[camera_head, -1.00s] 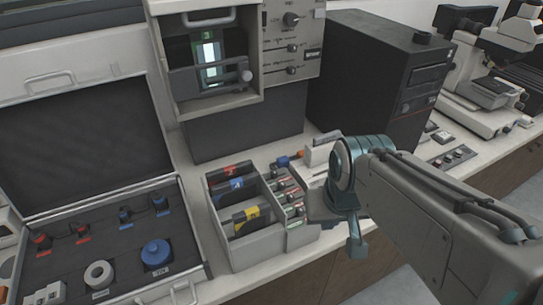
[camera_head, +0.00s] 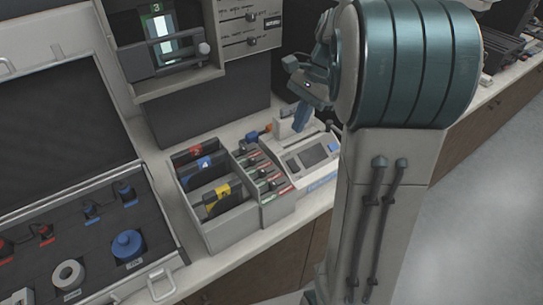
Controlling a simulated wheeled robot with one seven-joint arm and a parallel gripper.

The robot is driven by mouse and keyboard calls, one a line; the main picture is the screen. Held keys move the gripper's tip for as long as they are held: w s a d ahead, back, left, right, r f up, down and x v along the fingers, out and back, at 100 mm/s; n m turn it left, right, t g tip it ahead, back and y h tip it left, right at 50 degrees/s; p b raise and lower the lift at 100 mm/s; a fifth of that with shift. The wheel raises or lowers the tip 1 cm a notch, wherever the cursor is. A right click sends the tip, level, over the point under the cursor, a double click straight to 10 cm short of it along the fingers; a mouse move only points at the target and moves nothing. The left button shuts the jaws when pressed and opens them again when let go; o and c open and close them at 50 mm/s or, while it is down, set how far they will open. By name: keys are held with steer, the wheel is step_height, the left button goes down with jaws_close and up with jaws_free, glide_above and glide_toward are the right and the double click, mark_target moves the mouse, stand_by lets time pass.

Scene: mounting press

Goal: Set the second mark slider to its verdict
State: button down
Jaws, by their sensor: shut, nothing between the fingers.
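A narrow rack of mark sliders (camera_head: 283,192) stands to the right of the divided bin, with several short rows that have red and green ends. The rows are too small to read a slider's position or a verdict. The press panel (camera_head: 248,30) at the top also carries small horizontal sliders, with labels I cannot read. My gripper (camera_head: 301,118) is shut and empty. It hangs above and behind the white device, up and to the right of the rack, touching no slider that I can see. My arm hides what lies behind it.
A divided bin (camera_head: 237,225) holds dark folders with red, blue and yellow tabs. A white device (camera_head: 332,175) with a small screen stands right of the rack. An open case (camera_head: 105,272) with a blue knob is at left. The press window (camera_head: 160,38) shows a green 3.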

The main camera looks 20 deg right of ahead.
mark_target(262, 173)
steer(key=x, duration=1)
steer(key=shift+f, duration=0.15)
steer(key=shift+s+a+r+p, duration=0.1)
steer(key=shift+s+a+p, duration=0.05)
steer(key=shift+a, duration=0.45)
steer(key=shift+s+a+r+p, duration=0.1)
steer(key=shift+s+a+p, duration=0.05)
steer(key=shift+a, duration=0.45)
steer(key=shift+s+a+f, duration=0.1)
steer(key=shift+s+a, duration=0.1)
steer(key=shift+a, duration=0.45)
